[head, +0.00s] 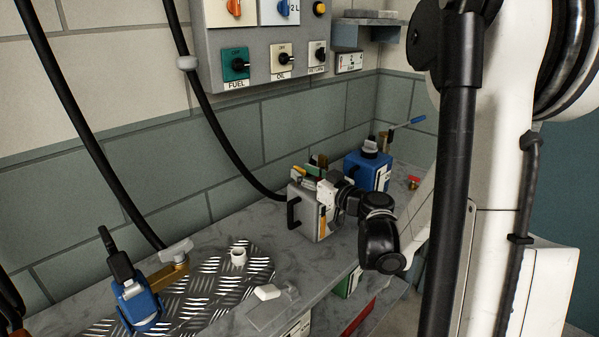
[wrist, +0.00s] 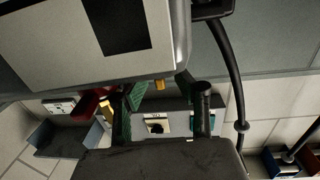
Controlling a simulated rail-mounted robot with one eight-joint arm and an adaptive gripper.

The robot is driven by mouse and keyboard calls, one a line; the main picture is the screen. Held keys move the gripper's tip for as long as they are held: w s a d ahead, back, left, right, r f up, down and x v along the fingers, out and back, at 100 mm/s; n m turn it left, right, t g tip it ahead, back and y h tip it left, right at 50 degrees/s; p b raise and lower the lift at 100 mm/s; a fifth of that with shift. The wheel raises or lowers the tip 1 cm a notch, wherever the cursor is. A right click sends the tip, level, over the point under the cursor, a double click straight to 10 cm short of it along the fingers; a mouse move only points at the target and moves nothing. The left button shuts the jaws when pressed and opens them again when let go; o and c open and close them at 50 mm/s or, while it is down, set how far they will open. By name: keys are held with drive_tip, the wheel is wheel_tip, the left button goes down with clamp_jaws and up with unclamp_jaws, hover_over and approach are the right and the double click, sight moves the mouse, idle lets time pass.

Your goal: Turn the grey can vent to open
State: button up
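My gripper (head: 318,172) is at the top of the can in the head view. In the wrist view its two dark fingers (wrist: 162,108) stand apart beside the can's top edge. A small yellow piece (wrist: 159,85) shows at that edge between them. I cannot tell whether it is the vent or whether a finger touches it.
A blue can (head: 362,171) stands behind the grey can. A switch panel (head: 262,50) is on the wall above. Black hoses hang before the wall.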

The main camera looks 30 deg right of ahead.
drive_tip(key=shift+w+a, duration=0.15)
drive_tip(key=shift+w, duration=0.85)
clamp_jaws()
drive_tip(key=shift+y, duration=0.3)
drive_tip(key=shift+n+y+b, duration=0.35)
drive_tip(key=shift+n+y, duration=0.35)
drive_tip(key=shift+y, duration=0.1)
unclamp_jaws()
